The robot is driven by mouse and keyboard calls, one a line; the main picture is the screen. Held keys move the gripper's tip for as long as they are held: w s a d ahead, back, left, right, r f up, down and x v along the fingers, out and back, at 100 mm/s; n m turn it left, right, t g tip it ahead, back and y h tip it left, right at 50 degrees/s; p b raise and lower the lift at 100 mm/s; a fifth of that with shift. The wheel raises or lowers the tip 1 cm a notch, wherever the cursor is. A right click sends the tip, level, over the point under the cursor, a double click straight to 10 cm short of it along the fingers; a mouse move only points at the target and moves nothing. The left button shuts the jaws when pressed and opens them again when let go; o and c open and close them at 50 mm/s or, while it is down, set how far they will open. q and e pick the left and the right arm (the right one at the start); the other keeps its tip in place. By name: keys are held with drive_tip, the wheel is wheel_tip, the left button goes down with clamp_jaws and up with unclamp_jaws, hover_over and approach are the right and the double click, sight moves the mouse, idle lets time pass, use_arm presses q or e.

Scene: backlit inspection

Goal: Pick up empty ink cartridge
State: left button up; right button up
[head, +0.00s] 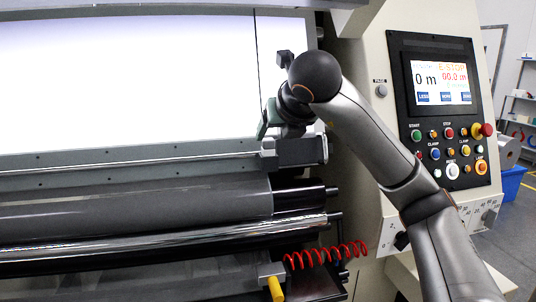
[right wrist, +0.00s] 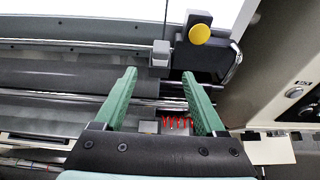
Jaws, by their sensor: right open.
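I cannot surely identify an empty ink cartridge in either view. A small dark block with a round yellow face (right wrist: 200,34) stands at the right end of the machine's rail in the right wrist view; I cannot tell if it is the cartridge. My right gripper (right wrist: 160,74) is open, with two green fingers apart and nothing between them. In the head view the right gripper (head: 264,124) is partly hidden by its own wrist and hangs over the rail in front of the lit panel. My left gripper is not in view.
The lit white panel (head: 120,75) fills the upper left. Rollers (head: 130,215) run below it. A red coiled hose (head: 325,254) and a yellow-tipped tool (head: 275,288) are at the lower front. A control panel (head: 447,110) with buttons stands at right, behind my right arm.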

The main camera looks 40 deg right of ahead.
sight(269, 143)
drive_tip(key=x, duration=0.4)
drive_tip(key=shift+w+d+f, duration=0.1)
drive_tip(key=shift+w+f, duration=0.05)
drive_tip(key=shift+w, duration=0.05)
drive_tip(key=p+x, duration=0.1)
drive_tip(key=x, duration=0.3)
drive_tip(key=shift+w+d, duration=0.15)
drive_tip(key=shift+d, duration=0.05)
drive_tip(key=shift+w+d+f, duration=0.15)
drive_tip(key=shift+w, duration=0.15)
clamp_jaws()
